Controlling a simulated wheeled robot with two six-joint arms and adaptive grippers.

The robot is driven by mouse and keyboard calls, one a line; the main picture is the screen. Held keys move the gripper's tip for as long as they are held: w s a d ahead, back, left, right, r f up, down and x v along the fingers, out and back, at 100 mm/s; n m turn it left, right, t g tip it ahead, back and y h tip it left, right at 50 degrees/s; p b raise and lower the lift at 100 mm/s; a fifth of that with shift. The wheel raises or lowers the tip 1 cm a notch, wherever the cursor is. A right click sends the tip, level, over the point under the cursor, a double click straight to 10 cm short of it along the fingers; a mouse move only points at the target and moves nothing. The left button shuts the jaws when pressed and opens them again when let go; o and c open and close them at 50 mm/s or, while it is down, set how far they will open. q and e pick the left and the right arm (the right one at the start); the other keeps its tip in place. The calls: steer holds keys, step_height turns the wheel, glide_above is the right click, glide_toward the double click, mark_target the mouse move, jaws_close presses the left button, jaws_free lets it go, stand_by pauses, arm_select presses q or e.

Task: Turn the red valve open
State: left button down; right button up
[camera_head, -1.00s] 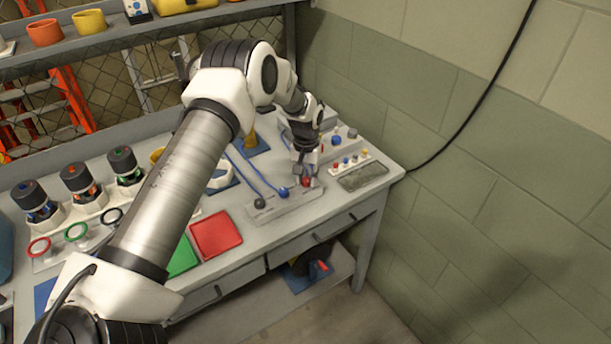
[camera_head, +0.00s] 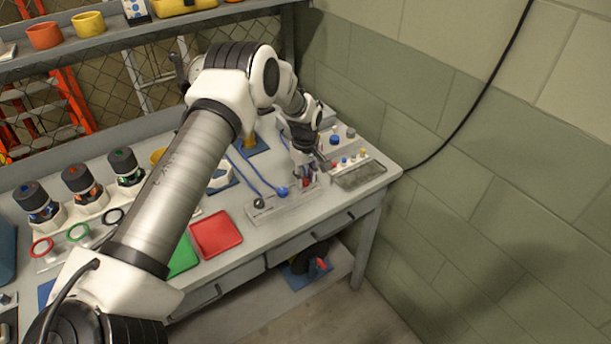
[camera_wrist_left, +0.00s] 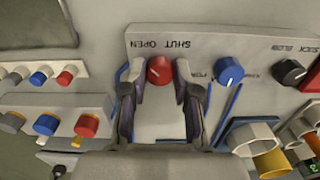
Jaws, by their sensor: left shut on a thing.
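The red valve (camera_wrist_left: 160,69) is a round knob on a pale panel (camera_wrist_left: 200,50), with the words SHUT and OPEN printed by it, upside down in the left wrist view. A pale mark shows on its face. My left gripper (camera_wrist_left: 159,78) has one finger on each side of the knob and is closed on it. In the head view the gripper (camera_head: 304,182) points down at the panel on the bench and mostly covers the red valve (camera_head: 306,184). My right gripper is in neither view.
A blue knob (camera_wrist_left: 229,71) and a black knob (camera_wrist_left: 289,72) sit on the same panel. Small coloured knobs (camera_wrist_left: 45,124) stand close on the other side. A red tray (camera_head: 216,234) lies on the bench (camera_head: 262,238). The block wall (camera_head: 480,190) stands at the right.

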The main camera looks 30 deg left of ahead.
mark_target(304, 179)
arm_select(q)
steer(key=shift+s+f+n, duration=0.15)
steer(key=shift+f+n, duration=0.1)
steer(key=shift+n, duration=0.15)
steer(key=c, duration=1.1)
jaws_free()
steer(key=shift+o, duration=1.3)
steer(key=shift+a, duration=0.1)
steer(key=shift+w+a, duration=0.15)
steer(key=shift+w, duration=0.05)
steer(key=shift+r, duration=0.4)
step_height(304, 179, up, 11)
